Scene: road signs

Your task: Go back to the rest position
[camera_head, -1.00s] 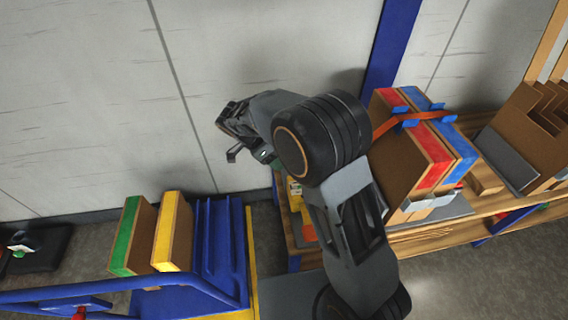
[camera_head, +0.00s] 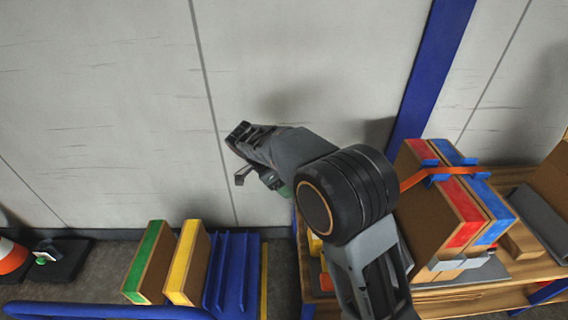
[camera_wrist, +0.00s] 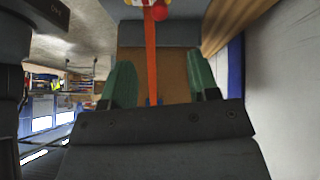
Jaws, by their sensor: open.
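My gripper (camera_head: 243,155) is at the end of my raised arm in the head view, in front of the pale wall and pointing left. It holds nothing that I can see. In the wrist view the two green finger pads of my gripper (camera_wrist: 162,82) stand wide apart. Between them I see a brown surface (camera_wrist: 177,68) with an orange strap (camera_wrist: 151,55) running across it; I cannot tell its distance, and no contact shows.
Brown boxes with red and blue edges (camera_head: 457,200) stand on a wooden shelf (camera_head: 480,295) at right, by a blue post (camera_head: 432,70). Boards with green (camera_head: 147,262) and yellow (camera_head: 187,262) edges stand in a blue rack (camera_head: 232,270) at lower left. An orange cone (camera_head: 10,257) is at far left.

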